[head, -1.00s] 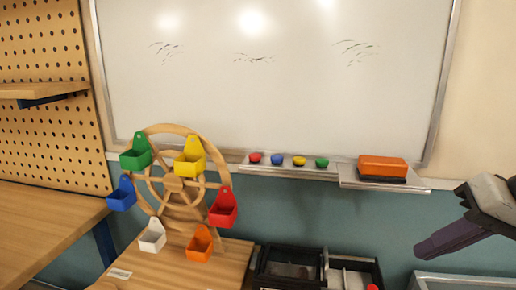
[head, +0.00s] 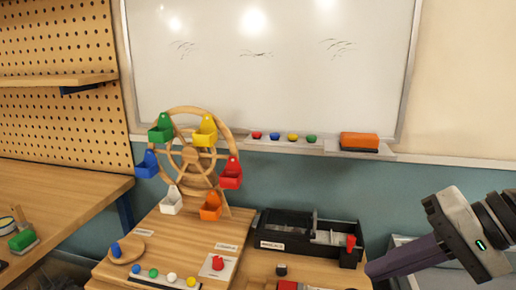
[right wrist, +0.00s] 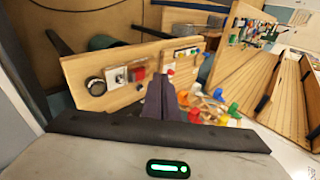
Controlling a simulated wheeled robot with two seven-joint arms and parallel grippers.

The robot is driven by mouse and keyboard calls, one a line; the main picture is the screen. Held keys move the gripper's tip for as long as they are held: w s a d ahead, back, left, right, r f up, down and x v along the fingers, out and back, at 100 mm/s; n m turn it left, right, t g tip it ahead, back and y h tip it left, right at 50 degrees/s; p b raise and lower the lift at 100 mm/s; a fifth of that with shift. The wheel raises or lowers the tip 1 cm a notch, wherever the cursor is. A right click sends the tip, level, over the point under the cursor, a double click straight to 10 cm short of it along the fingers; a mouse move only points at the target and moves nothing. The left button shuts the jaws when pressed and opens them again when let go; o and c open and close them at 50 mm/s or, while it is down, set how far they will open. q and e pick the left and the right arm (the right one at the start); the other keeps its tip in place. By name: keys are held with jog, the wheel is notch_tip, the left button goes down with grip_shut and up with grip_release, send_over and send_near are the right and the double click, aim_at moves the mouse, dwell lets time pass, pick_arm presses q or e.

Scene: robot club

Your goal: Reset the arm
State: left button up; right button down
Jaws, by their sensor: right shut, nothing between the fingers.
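My right gripper (head: 385,268) comes in from the right edge of the head view, its dark fingers pointing left and together. It is shut with nothing between the fingers, and it hangs clear of the objects. In the right wrist view the closed fingers (right wrist: 165,100) show in front of a blurred, tilted view of the wooden tables. My left gripper is not in the head view.
A wooden Ferris wheel (head: 190,155) with coloured bins stands on a wooden table (head: 165,236). A black divided tray (head: 290,235) sits to its right. The whiteboard (head: 270,70) with a ledge is behind. A workbench (head: 60,205) is at the left.

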jog(key=a+m+t+y+b, duration=0.2)
jog(key=a+m+y, duration=0.95)
jog(key=m, duration=0.45)
jog(key=w+d+f+n+t+h+b, duration=0.1)
jog(key=d+f+n+t+h, duration=0.3)
jog(key=f+n, duration=0.6)
jog(key=w+d+f+n+t+h, duration=0.1)
jog(key=f+n+t+h, duration=0.35)
jog(key=n, duration=0.85)
jog(key=d+f+n+t+h+b, duration=0.1)
jog(key=d+f+n+t+h, duration=0.15)
jog(key=f+n+h, duration=0.65)
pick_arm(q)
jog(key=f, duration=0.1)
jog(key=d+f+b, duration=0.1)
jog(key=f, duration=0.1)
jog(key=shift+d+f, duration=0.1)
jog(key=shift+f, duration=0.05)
pick_arm(e)
jog(key=s+f+m+g, duration=0.4)
jog(key=s+f, duration=0.4)
jog(key=f, duration=0.3)
jog(key=s+f+m+g, duration=0.4)
jog(key=s+f+m, duration=0.2)
jog(key=f, duration=0.5)
jog(key=shift+s+a+f, duration=0.25)
jog(key=shift+s+a, duration=0.1)
jog(key=shift+s, duration=0.75)
